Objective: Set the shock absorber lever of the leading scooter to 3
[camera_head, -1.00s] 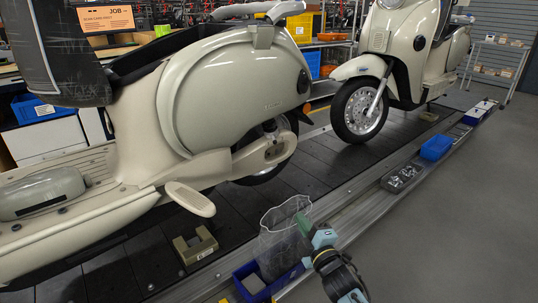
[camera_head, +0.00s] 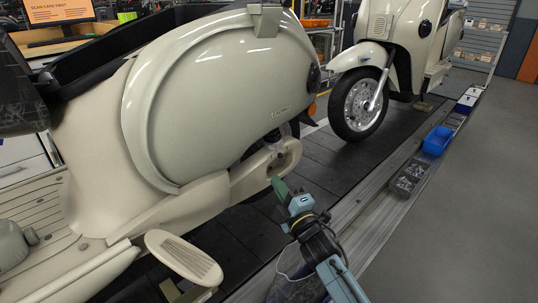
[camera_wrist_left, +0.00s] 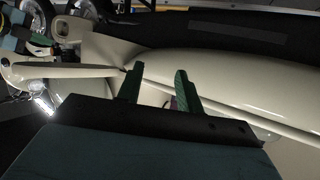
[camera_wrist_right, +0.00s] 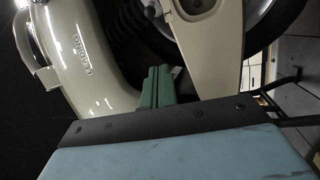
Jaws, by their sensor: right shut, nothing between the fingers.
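The near cream scooter (camera_head: 215,100) fills the left of the head view; a second cream scooter (camera_head: 385,60) stands farther along the conveyor. My right gripper (camera_head: 279,187) is shut and empty, its green fingertips just below the near scooter's rear arm. In the right wrist view, its closed fingers (camera_wrist_right: 156,85) are beside the cream rear arm (camera_wrist_right: 208,60), below the dark coil of the shock absorber (camera_wrist_right: 125,22). I cannot make out the lever or its numbers. My left gripper (camera_wrist_left: 158,82) is open and empty beside cream bodywork (camera_wrist_left: 225,75); it is outside the head view.
The dark slat conveyor (camera_head: 325,155) runs under both scooters, with a metal rail (camera_head: 365,190) along its right side. A blue bin (camera_head: 437,140) and a grey tray of parts (camera_head: 409,180) sit along the rail. The grey floor (camera_head: 470,220) to the right is clear.

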